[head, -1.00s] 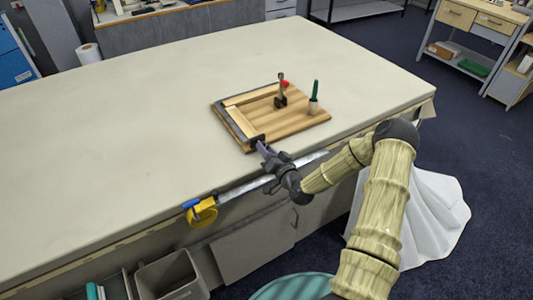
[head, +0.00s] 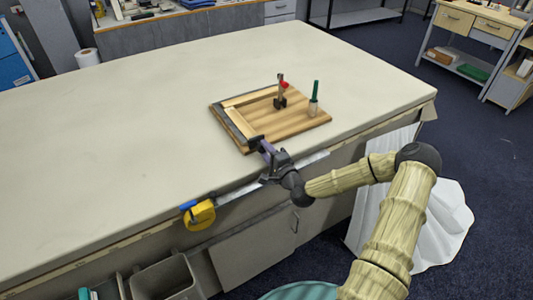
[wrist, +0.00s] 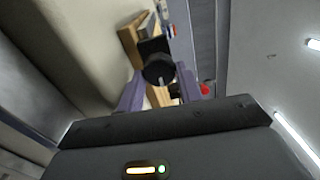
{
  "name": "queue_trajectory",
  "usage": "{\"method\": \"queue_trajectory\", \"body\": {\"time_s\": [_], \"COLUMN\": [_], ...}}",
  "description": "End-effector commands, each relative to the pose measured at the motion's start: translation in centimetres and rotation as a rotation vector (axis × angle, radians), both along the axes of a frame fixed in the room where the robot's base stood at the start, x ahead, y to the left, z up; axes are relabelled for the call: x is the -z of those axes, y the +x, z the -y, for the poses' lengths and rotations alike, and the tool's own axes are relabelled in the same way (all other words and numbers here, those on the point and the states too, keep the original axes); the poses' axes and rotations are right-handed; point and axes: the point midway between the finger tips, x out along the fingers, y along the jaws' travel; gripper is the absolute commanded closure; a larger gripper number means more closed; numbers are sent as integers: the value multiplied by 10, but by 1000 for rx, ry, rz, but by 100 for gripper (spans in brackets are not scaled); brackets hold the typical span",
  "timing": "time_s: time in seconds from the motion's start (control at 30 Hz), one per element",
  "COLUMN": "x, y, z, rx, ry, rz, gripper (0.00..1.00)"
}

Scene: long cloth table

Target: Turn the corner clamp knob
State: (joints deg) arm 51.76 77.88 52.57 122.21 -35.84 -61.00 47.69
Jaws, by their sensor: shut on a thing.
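A wooden board (head: 298,121) lies near the front edge of the cloth table (head: 150,130), with a pale wooden frame corner on it. The dark corner clamp (head: 254,141) sits at the board's front left corner. In the wrist view, its round black knob (wrist: 158,69) is between my two purple fingers, with a thin metal rod at its near side. My gripper (head: 264,147) is shut on the knob, reaching in from the table's front edge; it also shows in the wrist view (wrist: 160,88). In the head view, the knob is too small to make out.
On the board stand an upright clamp with a red part (head: 284,85) and a green-topped tool in a pale holder (head: 315,98). A yellow tape measure (head: 201,215) hangs at the table's front edge. The table's left side is clear.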

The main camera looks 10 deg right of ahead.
Motion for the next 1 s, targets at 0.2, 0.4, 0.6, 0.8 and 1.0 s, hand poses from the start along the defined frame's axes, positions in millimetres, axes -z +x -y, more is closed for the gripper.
{"method": "queue_trajectory", "body": {"time_s": [0.2, 0.4, 0.6, 0.8, 1.0], "x": [4, 4, 4, 4, 4], "y": [0, 0, 0, 0, 0], "z": [3, 2, 2, 1, 1], "rx": [6, 7, 6, 4, 4], "ry": [200, 367, 492, 562, 583], "rz": [-66, -119, -159, -183, -190], "gripper": [87, 87, 87, 87, 87]}}
